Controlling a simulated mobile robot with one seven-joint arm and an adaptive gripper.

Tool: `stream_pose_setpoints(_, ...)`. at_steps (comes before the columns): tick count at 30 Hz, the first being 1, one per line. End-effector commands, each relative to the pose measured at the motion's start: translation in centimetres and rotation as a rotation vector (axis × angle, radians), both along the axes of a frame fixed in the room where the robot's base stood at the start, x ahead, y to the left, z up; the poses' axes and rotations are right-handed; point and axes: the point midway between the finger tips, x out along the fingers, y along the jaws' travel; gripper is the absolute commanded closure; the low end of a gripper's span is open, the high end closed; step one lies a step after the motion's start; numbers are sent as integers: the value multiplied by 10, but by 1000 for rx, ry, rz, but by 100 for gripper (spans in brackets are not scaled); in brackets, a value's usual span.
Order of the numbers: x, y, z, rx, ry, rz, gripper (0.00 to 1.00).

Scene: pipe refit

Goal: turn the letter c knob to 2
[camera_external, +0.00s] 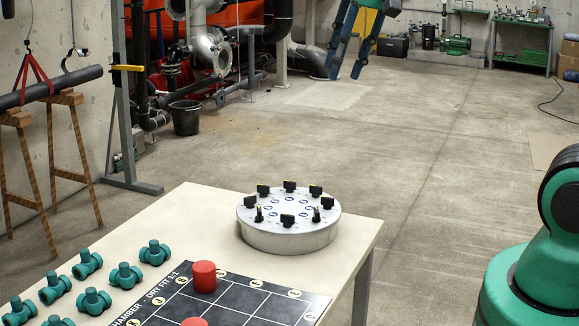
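A round grey panel (288,240) stands on the pale table near its far right corner. Several black knobs with yellow marks ring its top, among them one at the back (289,186) and one at the front (288,220). Blue round marks sit inside the ring. The letters and numbers are too small to read, so I cannot tell which knob is c or where it points. My gripper (345,72) is high at the top of the view, above and beyond the panel. Its two blue fingers are apart with nothing between them.
The table (170,228) also holds a black dry-fit board (240,308) with red cylinders (204,276) and several teal pipe fittings (125,275) at the left. A pipe on wooden trestles (50,90) stands at far left. The table is clear around the panel.

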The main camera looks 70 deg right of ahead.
Motion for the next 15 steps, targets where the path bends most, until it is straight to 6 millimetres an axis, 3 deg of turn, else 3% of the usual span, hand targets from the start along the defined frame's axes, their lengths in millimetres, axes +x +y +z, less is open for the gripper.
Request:
stream_pose_setpoints(6,47,-42,-16,-6,56,-7,65)
stream_pose_setpoints(15,101,-106,-53,-5,127,-8,65)
